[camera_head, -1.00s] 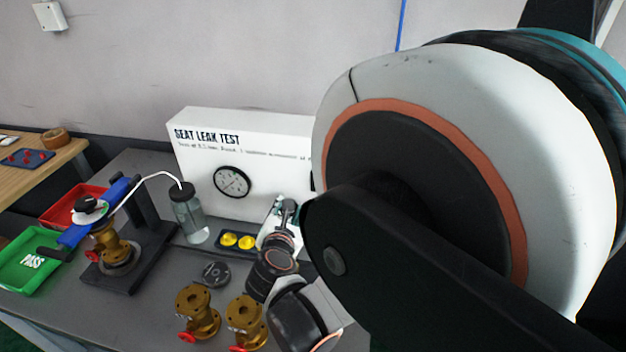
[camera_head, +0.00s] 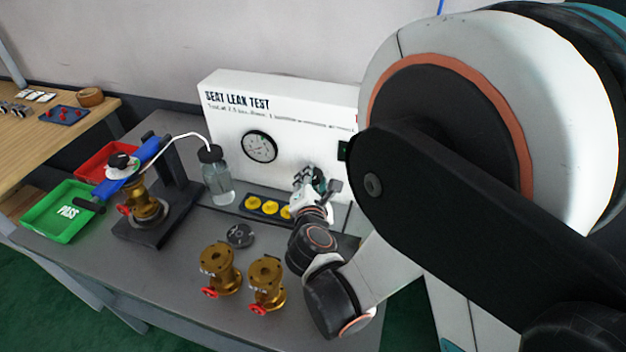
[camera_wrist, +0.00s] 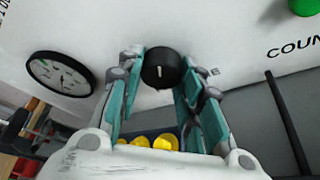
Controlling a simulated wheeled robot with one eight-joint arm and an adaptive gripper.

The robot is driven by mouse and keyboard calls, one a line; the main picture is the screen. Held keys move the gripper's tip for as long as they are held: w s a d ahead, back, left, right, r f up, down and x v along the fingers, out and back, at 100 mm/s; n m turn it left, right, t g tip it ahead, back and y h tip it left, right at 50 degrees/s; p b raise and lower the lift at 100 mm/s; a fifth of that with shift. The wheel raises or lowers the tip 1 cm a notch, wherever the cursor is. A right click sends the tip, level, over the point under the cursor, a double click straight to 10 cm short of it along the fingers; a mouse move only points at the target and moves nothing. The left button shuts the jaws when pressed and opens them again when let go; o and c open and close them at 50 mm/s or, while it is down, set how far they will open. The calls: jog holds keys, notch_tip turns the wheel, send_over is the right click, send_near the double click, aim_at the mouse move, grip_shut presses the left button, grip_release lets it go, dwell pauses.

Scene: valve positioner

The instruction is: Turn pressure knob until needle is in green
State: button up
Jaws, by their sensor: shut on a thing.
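The pressure knob (camera_wrist: 162,68) is a round black knob with a white index line, on the white test panel (camera_wrist: 100,25). My gripper (camera_wrist: 163,62) has its teal-padded fingers on either side of it and is shut on it. In the head view my gripper (camera_head: 313,182) is at the panel's face, right of the gauge, and hides the knob. The round black-rimmed gauge (camera_head: 260,147) also shows in the wrist view (camera_wrist: 61,74), left of the knob. Its needle is too small to tell whether it lies in green.
Yellow discs (camera_head: 268,207) sit in a tray below the panel. A bottle (camera_head: 217,178) with a white tube stands left of it. Brass valves (camera_head: 219,270) stand in front, near my arm. A green PASS bin (camera_head: 60,212) and red bin (camera_head: 108,160) are at left.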

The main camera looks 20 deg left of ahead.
jog(key=o, duration=1.1)
jog(key=shift+c, duration=0.2)
